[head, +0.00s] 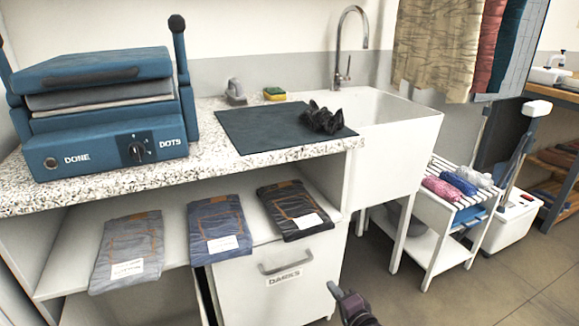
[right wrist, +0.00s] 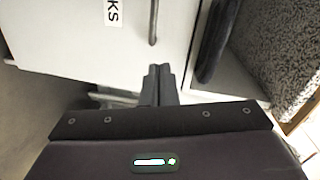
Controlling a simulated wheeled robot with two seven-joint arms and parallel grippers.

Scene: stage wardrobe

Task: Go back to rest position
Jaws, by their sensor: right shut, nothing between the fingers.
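My right gripper (head: 338,291) shows at the bottom of the head view, in front of the white cabinet with the drawer labelled DARKS (head: 310,262). It is shut and empty. In the right wrist view its fingers (right wrist: 160,70) are pressed together, pointing toward the white drawer front (right wrist: 75,35) and its handle (right wrist: 153,22). The fingertips appear apart from the drawer. My left gripper is not in view.
Folded grey (head: 128,250), blue (head: 219,227) and black trousers (head: 293,209) lie on the shelf under the speckled counter (head: 215,168). A blue press (head: 105,115) and a dark mat (head: 255,128) with a black bundle (head: 322,118) stand above. A sink (head: 395,140) and a rack (head: 440,215) are right. Floor is clear lower right.

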